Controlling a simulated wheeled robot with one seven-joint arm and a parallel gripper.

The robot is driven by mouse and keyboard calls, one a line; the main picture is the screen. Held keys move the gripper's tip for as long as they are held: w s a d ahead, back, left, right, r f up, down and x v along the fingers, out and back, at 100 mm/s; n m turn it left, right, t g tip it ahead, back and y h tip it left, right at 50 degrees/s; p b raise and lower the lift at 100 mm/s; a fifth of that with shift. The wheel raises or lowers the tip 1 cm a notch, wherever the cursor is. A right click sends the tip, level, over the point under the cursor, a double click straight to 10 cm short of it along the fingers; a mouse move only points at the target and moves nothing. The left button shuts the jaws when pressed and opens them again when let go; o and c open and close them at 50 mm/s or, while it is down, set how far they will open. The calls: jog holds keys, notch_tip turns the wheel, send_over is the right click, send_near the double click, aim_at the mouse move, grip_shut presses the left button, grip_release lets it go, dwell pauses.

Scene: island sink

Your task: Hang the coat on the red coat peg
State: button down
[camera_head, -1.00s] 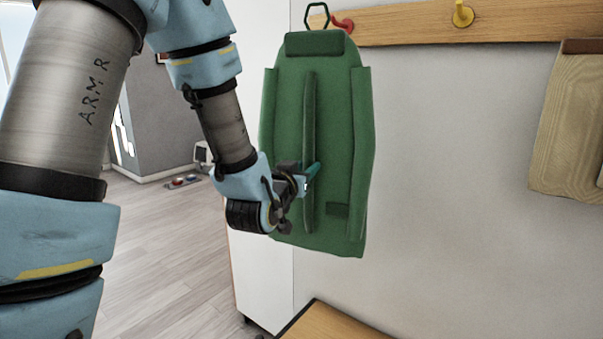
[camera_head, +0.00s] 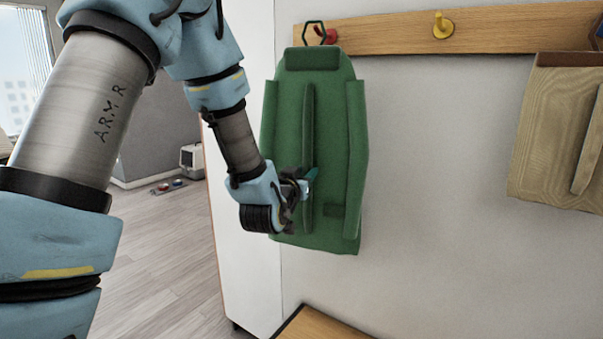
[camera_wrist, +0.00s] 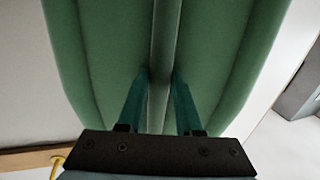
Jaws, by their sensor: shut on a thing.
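The green coat (camera_head: 290,130) hangs upright in front of the wall, with a dark wire loop (camera_head: 314,28) at its top. The red coat peg (camera_head: 328,37) is at the left end of the wooden rail, and the loop overlaps it in the head view. I cannot tell whether the loop is around the peg or only in front of it. My gripper (camera_head: 309,184) is shut on the raised ridge down the middle of the coat. In the wrist view my fingers (camera_wrist: 160,105) stand on both sides of that ridge, and the coat (camera_wrist: 110,50) fills most of the view.
The wooden rail (camera_head: 390,36) runs along the wall and carries a yellow peg (camera_head: 442,27). A beige coat (camera_head: 560,130) hangs at the right. A wooden bench top (camera_head: 318,325) is below. A white cabinet side (camera_head: 245,230) stands left of the coat. Open floor lies further left.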

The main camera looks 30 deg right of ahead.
jog(key=shift+w+d+f+b, duration=0.25)
jog(key=shift+w+d+b, duration=0.15)
jog(key=shift+d, duration=0.35)
jog(key=shift+w+d+f+b, duration=0.25)
jog(key=shift+w+d, duration=0.15)
jog(key=shift+d, duration=0.3)
